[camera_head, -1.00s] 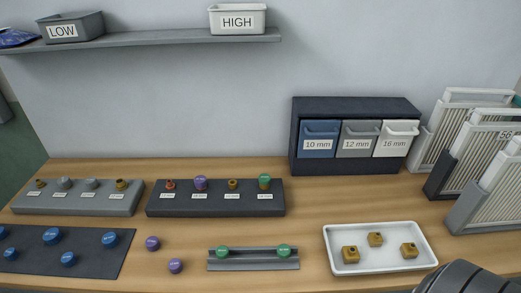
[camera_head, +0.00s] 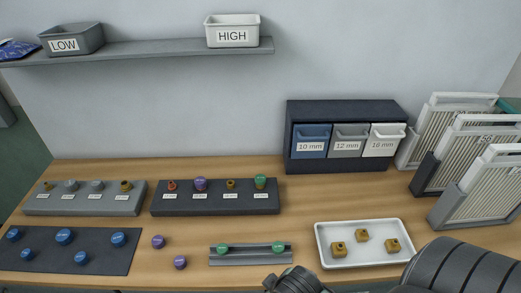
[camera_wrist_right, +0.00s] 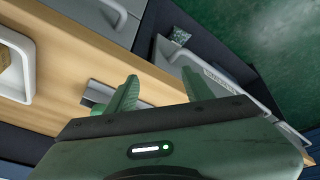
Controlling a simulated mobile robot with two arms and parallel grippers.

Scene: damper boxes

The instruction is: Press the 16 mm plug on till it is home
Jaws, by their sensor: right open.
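Green plugs sit on a grey rail (camera_head: 250,258) on the table: a left one (camera_head: 222,248) and a right one (camera_head: 278,247). Another green plug (camera_head: 260,182) sits on the rightmost post of the dark block (camera_head: 215,209). The labels are too small to read, so I cannot tell which plug is 16 mm or how far it is on. My right gripper (camera_wrist_right: 161,88) is open, with nothing visible between its fingers, in the right wrist view; its arm comes in at the head view's bottom right. My left gripper is not in view.
A white tray (camera_head: 320,258) with brass blocks lies right of the rail. Two purple plugs (camera_head: 158,242) lie left of it. A dark mat (camera_head: 105,262) holds several blue plugs. A drawer unit (camera_head: 345,108) and filter panels (camera_head: 480,150) stand behind.

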